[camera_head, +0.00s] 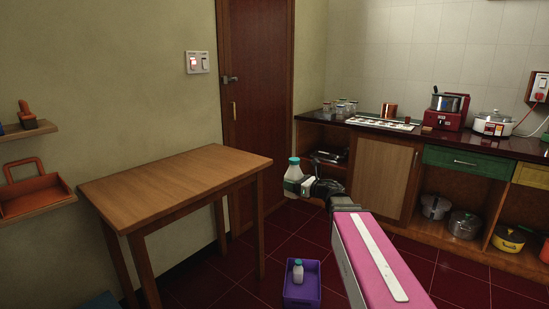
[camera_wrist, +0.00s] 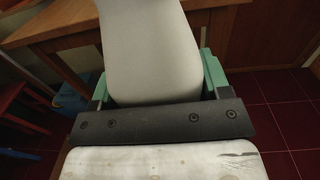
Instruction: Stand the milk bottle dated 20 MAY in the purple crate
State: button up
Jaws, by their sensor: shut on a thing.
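A white milk bottle with a teal cap (camera_head: 294,170) is held upright by my gripper (camera_head: 299,187), in the air just right of the wooden table. In the wrist view the bottle (camera_wrist: 152,50) fills the space between the green fingers of my gripper (camera_wrist: 155,88), which are shut on it. No date can be read on it in either view. The purple crate (camera_head: 302,292) stands on the red floor below and in front of the held bottle. A second, similar white bottle (camera_head: 298,272) stands upright inside the crate.
A bare wooden table (camera_head: 180,185) stands left of my gripper. A dark counter (camera_head: 370,133) with jars, pots and cookers runs along the right wall. Shelves with an orange tray (camera_head: 35,195) are at the far left. Red floor around the crate looks clear.

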jog(key=s+d+f, duration=0.6)
jog(key=s+d, duration=0.3)
jog(key=d, duration=0.2)
jog(key=shift+d+f, duration=0.25)
